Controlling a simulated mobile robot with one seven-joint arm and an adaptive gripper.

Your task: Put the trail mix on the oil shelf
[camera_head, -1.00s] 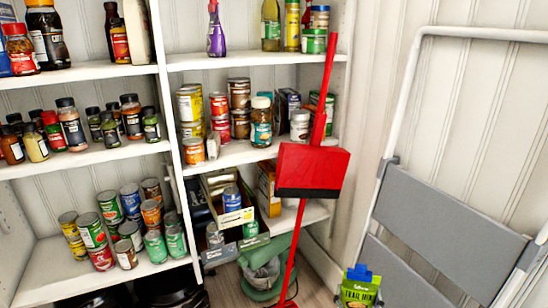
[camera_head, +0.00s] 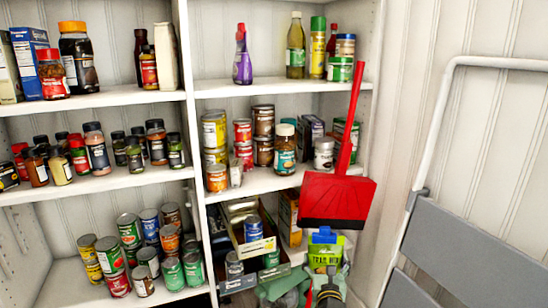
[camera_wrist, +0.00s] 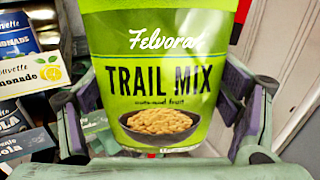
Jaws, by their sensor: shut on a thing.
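The trail mix (camera_head: 322,257) is a lime-green pouch at the lower right of the head view, upright in front of the lower shelves. It fills the middle of the wrist view (camera_wrist: 160,75), label towards the camera. My gripper (camera_wrist: 163,110) is shut on it, one finger on each side. The oil shelf (camera_head: 262,90) is the upper right board. It bears an oil bottle (camera_head: 296,46), a yellow-green can (camera_head: 317,50), small stacked cans (camera_head: 342,58) and a purple bottle (camera_head: 242,62). The pouch is well below that shelf.
A red dustpan (camera_head: 338,200) with a long handle leans before the right shelves, just above the pouch. A grey folding ladder (camera_head: 470,240) stands at right. The oil shelf has bare room between the purple bottle and the oil bottle.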

